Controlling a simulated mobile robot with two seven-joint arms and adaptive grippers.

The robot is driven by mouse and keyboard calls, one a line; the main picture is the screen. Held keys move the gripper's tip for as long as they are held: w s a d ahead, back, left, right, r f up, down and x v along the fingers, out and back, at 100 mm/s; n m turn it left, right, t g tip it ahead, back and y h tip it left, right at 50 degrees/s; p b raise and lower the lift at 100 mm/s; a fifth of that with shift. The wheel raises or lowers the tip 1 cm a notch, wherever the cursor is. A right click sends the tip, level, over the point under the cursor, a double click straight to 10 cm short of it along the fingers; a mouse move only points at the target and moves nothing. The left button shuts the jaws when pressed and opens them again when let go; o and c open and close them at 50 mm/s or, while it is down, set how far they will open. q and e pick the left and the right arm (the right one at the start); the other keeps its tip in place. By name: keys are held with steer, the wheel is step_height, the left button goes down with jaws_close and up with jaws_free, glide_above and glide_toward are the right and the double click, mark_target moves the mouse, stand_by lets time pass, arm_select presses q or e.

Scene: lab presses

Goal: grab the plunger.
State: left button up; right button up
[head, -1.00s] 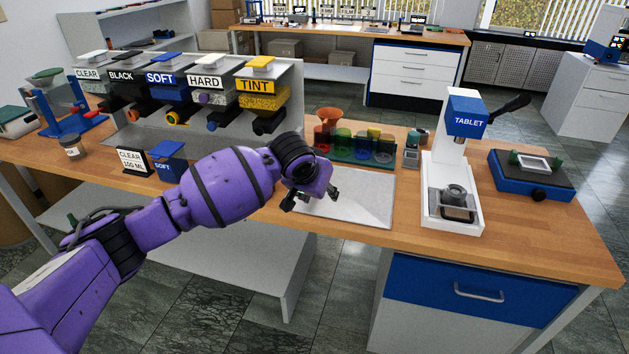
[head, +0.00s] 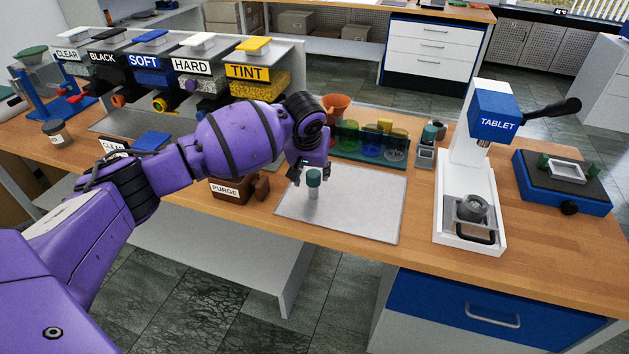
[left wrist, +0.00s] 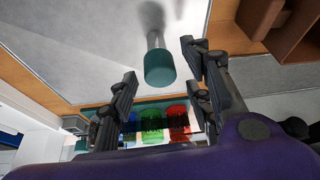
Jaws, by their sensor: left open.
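The plunger (head: 313,185), with a teal cap on a pale grey shaft, stands upright on the white mat (head: 370,205). It also shows in the left wrist view (left wrist: 158,65), cap toward me. My left gripper (head: 309,172) is open, directly above and around the height of the cap. In the left wrist view, the left gripper's two black fingers (left wrist: 160,66) lie on either side of the cap, with gaps visible. I cannot tell whether the cap is fully between the fingertips. My right gripper is not in view.
A brown PURGE box (head: 230,190) stands left of the mat. A rack of coloured cups (head: 370,145) is behind it. The mat's front half is clear.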

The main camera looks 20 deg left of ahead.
mark_target(315, 175)
arm_select(q)
steer(key=x, duration=0.4)
steer(key=shift+d+f, duration=0.2)
steer(key=shift+d, duration=0.15)
steer(key=shift+w+f, duration=0.2)
steer(key=c, duration=1.1)
steer(key=shift+r, duration=0.1)
jaws_close()
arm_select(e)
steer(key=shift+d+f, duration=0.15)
